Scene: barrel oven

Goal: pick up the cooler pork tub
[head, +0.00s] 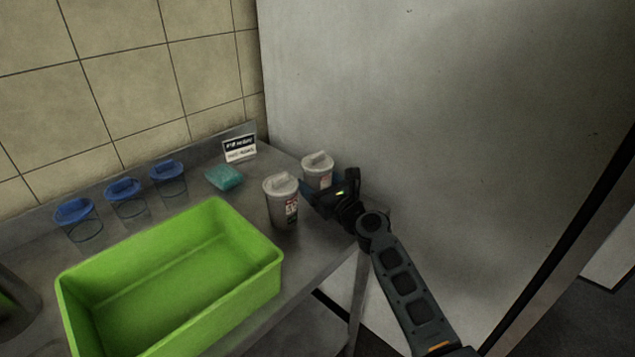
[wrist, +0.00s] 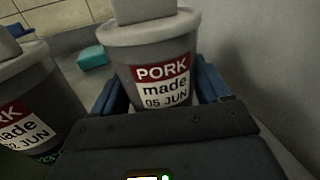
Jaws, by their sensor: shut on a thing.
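One grey lidded pork tub (head: 318,166) stands at the back right end of the steel counter. In the wrist view this tub (wrist: 150,62) carries a red and white label reading "PORK made 05 JUN". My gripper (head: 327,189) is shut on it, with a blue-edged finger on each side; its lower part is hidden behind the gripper. A second grey pork tub (head: 282,203) stands just to its left, upright and outside the jaws. Its label in the wrist view (wrist: 22,118) is partly cut off, with green marks below it.
A green crate (head: 268,262) fills the front of the counter. Several clear, blue-lidded containers (head: 127,197) line the back. A teal block (head: 224,178) and a small sign (head: 240,146) stand behind the tubs. A grey wall panel (head: 420,130) rises close on the right.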

